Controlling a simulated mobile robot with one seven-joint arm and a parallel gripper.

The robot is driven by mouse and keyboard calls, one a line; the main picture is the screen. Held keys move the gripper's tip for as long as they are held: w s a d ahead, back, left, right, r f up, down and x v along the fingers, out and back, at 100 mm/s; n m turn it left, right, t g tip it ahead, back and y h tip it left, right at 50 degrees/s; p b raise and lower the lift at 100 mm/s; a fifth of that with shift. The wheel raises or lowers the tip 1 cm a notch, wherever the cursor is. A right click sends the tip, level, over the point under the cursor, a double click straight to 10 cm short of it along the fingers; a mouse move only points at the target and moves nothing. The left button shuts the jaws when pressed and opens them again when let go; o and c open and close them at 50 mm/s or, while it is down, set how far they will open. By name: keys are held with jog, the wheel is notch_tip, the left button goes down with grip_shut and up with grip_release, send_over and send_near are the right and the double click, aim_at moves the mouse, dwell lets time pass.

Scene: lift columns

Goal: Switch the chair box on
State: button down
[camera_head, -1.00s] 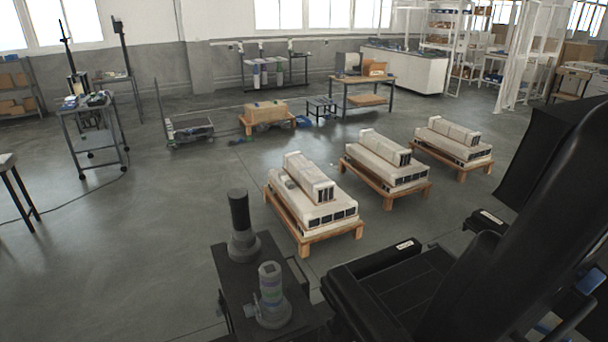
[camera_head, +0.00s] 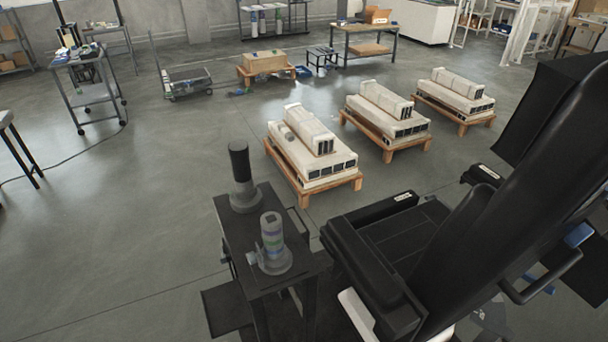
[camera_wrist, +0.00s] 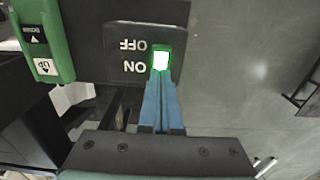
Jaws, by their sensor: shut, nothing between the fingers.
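The chair box (camera_wrist: 118,42) is a dark box in the wrist view with OFF and ON labels, which appear upside down. Its small square switch (camera_wrist: 161,58) glows white-green beside the labels. My gripper (camera_wrist: 162,73) has blue fingers, pressed together with nothing between them. The fingertips are at the switch's lower edge, on the ON side, and seem to touch it. The tips hide part of that edge. In the head view a black chair (camera_head: 400,235) fills the right foreground. I cannot make out the switch or my gripper there.
A green controller marked UP (camera_wrist: 44,40) lies left of the box in the wrist view. In the head view a black stand (camera_head: 240,235) with two upright cylinders is left of the chair. Wooden pallets with white units (camera_head: 312,152) stand beyond.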

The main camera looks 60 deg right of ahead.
jog(key=shift+r+p, duration=2.3)
jog(key=shift+r, duration=0.2)
